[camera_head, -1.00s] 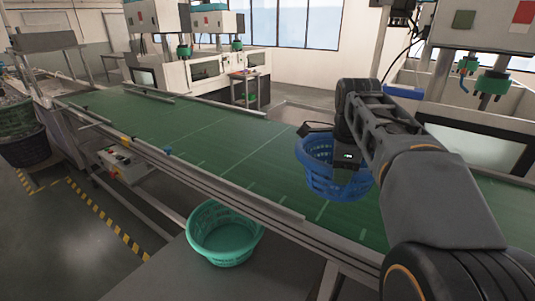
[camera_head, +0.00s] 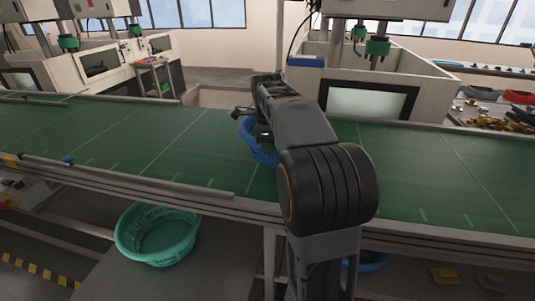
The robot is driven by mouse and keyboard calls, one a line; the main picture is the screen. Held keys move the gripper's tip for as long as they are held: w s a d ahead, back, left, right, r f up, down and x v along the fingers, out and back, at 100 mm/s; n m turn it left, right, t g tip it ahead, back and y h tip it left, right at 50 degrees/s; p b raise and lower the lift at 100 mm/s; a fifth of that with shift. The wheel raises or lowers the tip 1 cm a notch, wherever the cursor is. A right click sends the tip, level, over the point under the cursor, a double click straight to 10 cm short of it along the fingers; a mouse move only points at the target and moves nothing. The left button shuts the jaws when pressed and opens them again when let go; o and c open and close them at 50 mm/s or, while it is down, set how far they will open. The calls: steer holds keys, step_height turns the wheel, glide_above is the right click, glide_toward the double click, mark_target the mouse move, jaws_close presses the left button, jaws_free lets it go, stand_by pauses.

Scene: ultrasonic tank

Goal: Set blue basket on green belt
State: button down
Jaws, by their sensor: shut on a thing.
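The blue basket (camera_head: 258,152) hangs at my gripper (camera_head: 262,130), over the green belt (camera_head: 130,140) near the middle of the picture. My arm covers the right side of the basket, so only its left part and some rim show. My gripper is shut on the basket, and its fingertips are mostly hidden. I cannot tell whether the basket's bottom touches the belt. The belt runs across the whole view, with pale lines on it, and is bare to the left and right of the basket.
A teal basket (camera_head: 157,236) stands on a grey surface below the belt's front rail (camera_head: 130,178). Another blue item (camera_head: 370,261) shows under the belt, partly behind my arm. White machines (camera_head: 375,85) stand behind the belt. A table with metal parts (camera_head: 490,118) is at the right.

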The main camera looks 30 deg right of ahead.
mark_target(268, 156)
steer(key=shift+w+d+f, duration=0.2)
steer(key=shift+w+f, duration=0.3)
steer(key=shift+f, duration=0.1)
steer(key=shift+w+d+f, duration=0.15)
steer(key=shift+w+f, duration=0.3)
steer(key=shift+f, duration=0.1)
steer(key=f, duration=0.3)
steer(key=shift+w+d, duration=0.1)
steer(key=shift+w, duration=0.25)
steer(key=shift+f, duration=0.45)
steer(key=c, duration=0.8)
jaws_free()
